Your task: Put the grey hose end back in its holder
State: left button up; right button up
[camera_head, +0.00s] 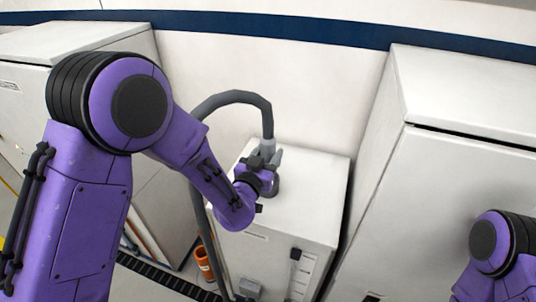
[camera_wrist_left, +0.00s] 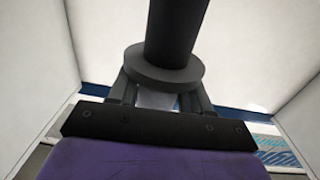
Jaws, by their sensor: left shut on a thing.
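The grey hose end (camera_head: 268,130) hangs upright over the white low cabinet, at the end of a hose that arcs up from the lower left. My left gripper (camera_head: 267,160) is shut on it, just above the cabinet top. In the left wrist view the hose end (camera_wrist_left: 175,30) is a dark cylinder with a wide round flange, and my left gripper's fingers (camera_wrist_left: 160,98) lie on both sides below the flange. A grey rounded part (camera_head: 275,185) shows just below the gripper. I cannot tell whether it is the holder or the hose end's lower part. My right gripper is outside the view.
The white low cabinet (camera_head: 315,190) has a mostly bare top. Taller white cabinets stand at the left (camera_head: 85,38) and right (camera_head: 455,190). An orange container (camera_head: 204,263) sits on the floor by the hose (camera_head: 198,215). The van wall (camera_head: 290,95) is close behind.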

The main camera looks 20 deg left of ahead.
pick_arm(q)
jog(key=shift+f+b, duration=1.35)
jog(key=shift+f, duration=0.15)
jog(key=shift+f+b, duration=0.4)
jog(key=shift+f, duration=0.1)
jog(key=o, duration=1.3)
jog(key=shift+o, duration=0.2)
jog(key=s, duration=1)
jog(key=shift+s+a, duration=0.25)
jog(key=shift+a, duration=0.2)
